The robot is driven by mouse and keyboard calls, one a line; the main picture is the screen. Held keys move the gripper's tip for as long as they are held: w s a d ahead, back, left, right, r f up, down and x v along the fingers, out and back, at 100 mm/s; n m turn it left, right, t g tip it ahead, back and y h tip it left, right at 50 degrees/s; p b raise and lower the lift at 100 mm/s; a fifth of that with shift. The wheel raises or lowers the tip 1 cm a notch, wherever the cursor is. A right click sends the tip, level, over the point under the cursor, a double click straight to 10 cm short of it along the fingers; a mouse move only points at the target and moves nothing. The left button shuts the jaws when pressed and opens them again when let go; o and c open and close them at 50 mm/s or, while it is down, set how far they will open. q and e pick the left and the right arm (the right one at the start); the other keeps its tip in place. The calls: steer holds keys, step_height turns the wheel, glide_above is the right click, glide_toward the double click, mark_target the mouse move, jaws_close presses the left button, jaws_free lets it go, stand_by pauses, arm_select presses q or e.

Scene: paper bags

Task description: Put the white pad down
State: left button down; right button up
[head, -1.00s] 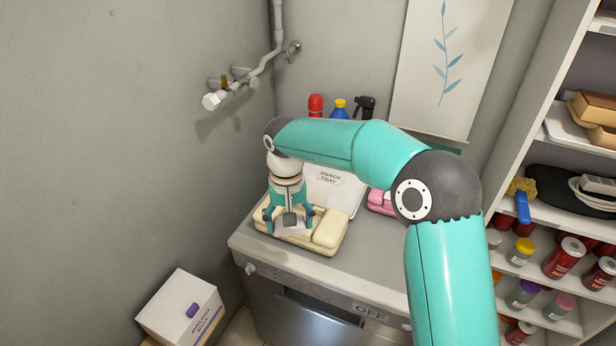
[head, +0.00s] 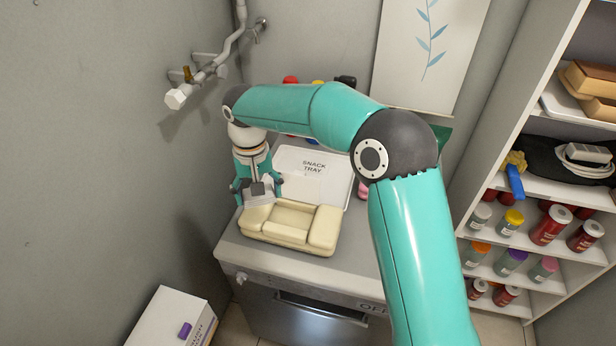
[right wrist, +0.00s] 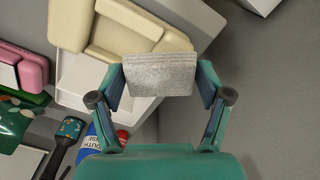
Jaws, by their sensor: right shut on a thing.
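My right gripper (head: 258,188) points down at the back left of the counter, shut on the white pad (head: 260,200). In the right wrist view the pad (right wrist: 158,75) is a pale grey-white speckled block between the two fingertips. In the head view the pad overlaps the back left corner of a cream tray (head: 322,243) with raised sections. I cannot tell whether it touches the tray or the counter. A white board labelled SNACK TRAY (head: 325,185) lies behind the cream tray. My left gripper is not in view.
The grey counter (head: 285,265) is clear in front of the cream tray. A pink case (right wrist: 33,70) and bottles stand nearby, partly hidden by my arm in the head view. A wall pipe (head: 215,68) is at back left; a shelf unit (head: 468,185) with jars stands right.

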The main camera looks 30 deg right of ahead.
steer(key=shift+w+d, duration=0.1)
steer(key=shift+w, duration=0.25)
steer(key=w+d+r+n+p, duration=0.15)
steer(key=w+d+n, duration=0.4)
steer(key=d, duration=0.55)
steer(key=n+b, duration=0.4)
steer(key=n, duration=0.2)
glide_above(324, 195)
step_height(324, 195, down, 5)
step_height(324, 195, down, 8)
steer(key=shift+a+f, duration=0.1)
steer(key=shift+f, duration=0.1)
step_height(324, 195, down, 5)
steer(key=shift+p, duration=0.4)
steer(key=shift+f, duration=0.1)
steer(key=shift+f, duration=0.1)
